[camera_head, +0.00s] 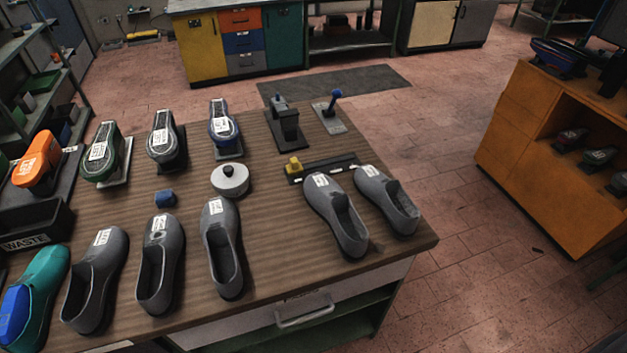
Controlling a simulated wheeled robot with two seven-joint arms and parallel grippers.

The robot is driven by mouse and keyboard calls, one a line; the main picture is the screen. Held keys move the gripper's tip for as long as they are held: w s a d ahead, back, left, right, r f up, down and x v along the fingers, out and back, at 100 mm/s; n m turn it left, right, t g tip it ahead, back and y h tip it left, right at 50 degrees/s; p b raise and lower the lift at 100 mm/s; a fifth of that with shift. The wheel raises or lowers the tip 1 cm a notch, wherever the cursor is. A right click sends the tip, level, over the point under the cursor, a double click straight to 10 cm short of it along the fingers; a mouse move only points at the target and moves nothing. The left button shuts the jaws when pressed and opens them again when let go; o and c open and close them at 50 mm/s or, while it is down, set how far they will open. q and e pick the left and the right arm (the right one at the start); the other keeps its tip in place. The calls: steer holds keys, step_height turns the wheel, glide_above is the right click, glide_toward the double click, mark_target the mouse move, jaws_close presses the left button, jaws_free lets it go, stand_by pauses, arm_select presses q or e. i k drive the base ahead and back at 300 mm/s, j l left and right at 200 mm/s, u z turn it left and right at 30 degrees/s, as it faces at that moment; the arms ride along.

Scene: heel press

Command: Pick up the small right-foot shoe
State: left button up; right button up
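Several grey slip-on shoes with small white labels lie on the brown wooden table (275,215). Three stand in the front row: a left one (88,299), a middle one (153,285) and a right one (222,272). Two more lie to the right, one (330,207) beside another (378,187) near the table's right edge. A teal shoe (46,272) with a blue insert (14,312) is at the lower left. The labels are too small to read, so I cannot tell which shoe is the small right-foot one. Neither gripper is in view.
Orange, green, grey and blue labelled forms (163,143) stand along the back left. An orange shelf (520,120) stands right, across open floor.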

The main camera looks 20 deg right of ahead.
mark_target(402, 216)
steer(key=z, duration=1.25)
steer(key=k, duration=0.1)
